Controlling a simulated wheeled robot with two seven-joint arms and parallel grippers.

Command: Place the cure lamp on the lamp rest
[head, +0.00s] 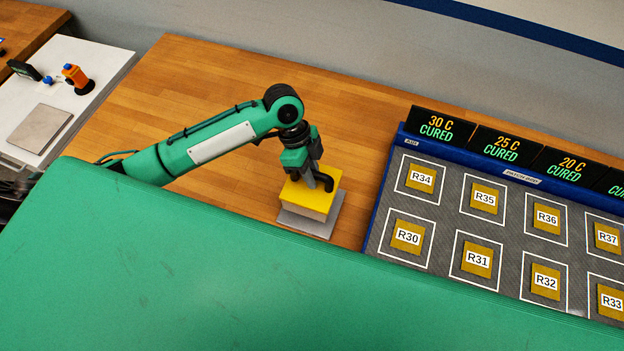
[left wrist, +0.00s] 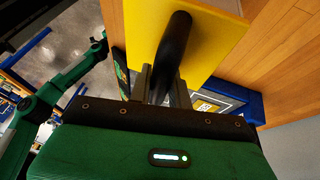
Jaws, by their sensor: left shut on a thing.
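The cure lamp (head: 305,199) is a block with a yellow top, pale sides and a black handle. It is at the centre of the head view, and its yellow top (left wrist: 205,50) and black handle (left wrist: 174,45) fill the upper middle of the left wrist view. My left gripper (head: 318,180) is above the lamp, shut on the handle. The lamp rest (head: 304,225) appears as a grey plate directly below the lamp, its front edge showing. The lamp looks level over the plate; I cannot tell whether it touches. My right gripper is in neither view.
A blue-edged rack (head: 453,215) with several labelled yellow squares stands close to the right, with black "CURED" signs (head: 440,127) along its back. Bare wooden bench (head: 220,80) lies behind and left. A white surface (head: 75,75) with small items is at far left.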

